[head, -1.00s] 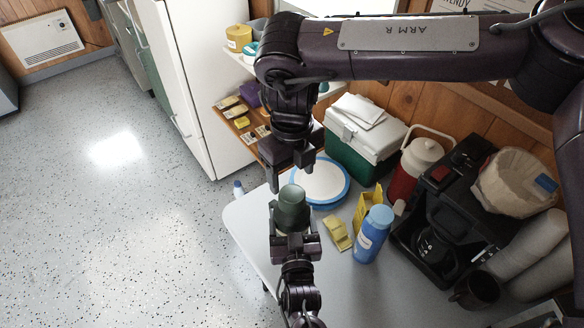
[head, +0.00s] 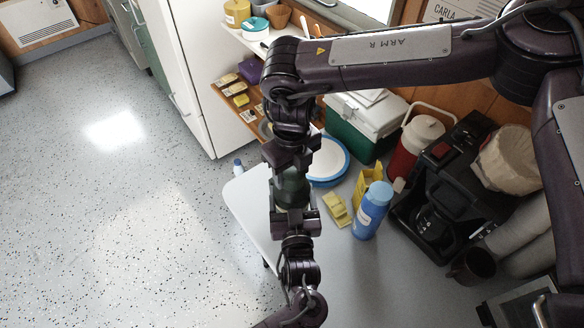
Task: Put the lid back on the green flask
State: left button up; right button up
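The green flask (head: 291,188) stands upright near the left part of the table. My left gripper (head: 294,220) is around its lower body from the near side and appears shut on it. My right gripper (head: 291,158) points down at the flask's top, with one finger on each side. The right gripper's body hides the flask's top. I cannot make out a separate lid, nor whether the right fingers press on anything.
Behind are a blue-rimmed round item (head: 334,158), a green cooler (head: 350,142) and a red jug (head: 415,145). A coffee maker (head: 440,200) stands farther right.

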jog(key=c, duration=0.6)
jog(key=m, duration=1.2)
jog(key=o, duration=1.1)
jog(key=shift+c, duration=0.2)
jog(key=shift+r, duration=2.3)
jog(key=shift+c, duration=0.4)
